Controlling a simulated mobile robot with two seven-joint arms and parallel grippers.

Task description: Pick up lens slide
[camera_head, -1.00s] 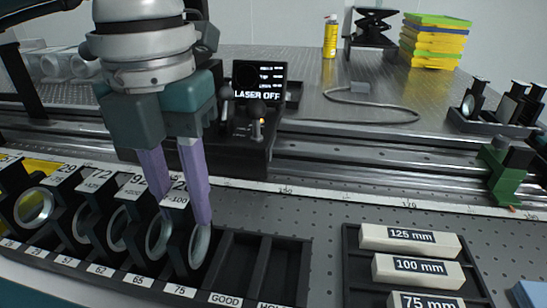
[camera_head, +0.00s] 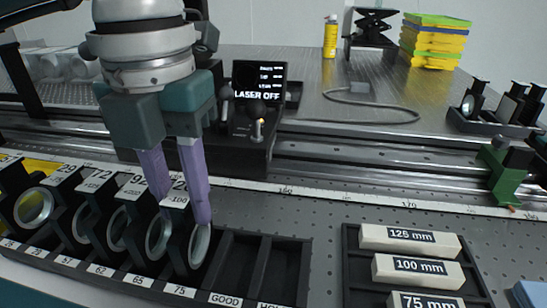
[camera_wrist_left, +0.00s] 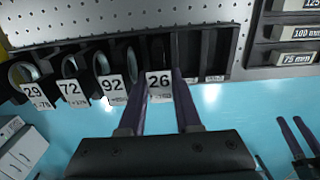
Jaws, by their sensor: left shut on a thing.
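The lens slides are black upright plates with round lenses and white number labels, standing in a row in a black rack (camera_head: 262,238). My left gripper (camera_head: 190,212) points down at the slide labelled 26 (camera_wrist_left: 159,83), the rightmost of the row. Its purple fingers are shut on that slide's top, one on each side of the label. The slide (camera_head: 200,245) still sits in its slot, above the 75 mark. In the left wrist view, the left gripper (camera_wrist_left: 160,100) straddles the 26 label. My right gripper (camera_wrist_left: 290,122) shows at the right edge there, fingers apart and empty.
Slides labelled 92 (camera_wrist_left: 112,88), 72 (camera_wrist_left: 69,92) and 29 (camera_wrist_left: 33,92) stand close on the left. Empty rack slots lie to the right. A tray (camera_head: 350,262) of labelled blocks stands further right. A laser controller (camera_head: 235,140) and rail (camera_head: 370,170) lie behind.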

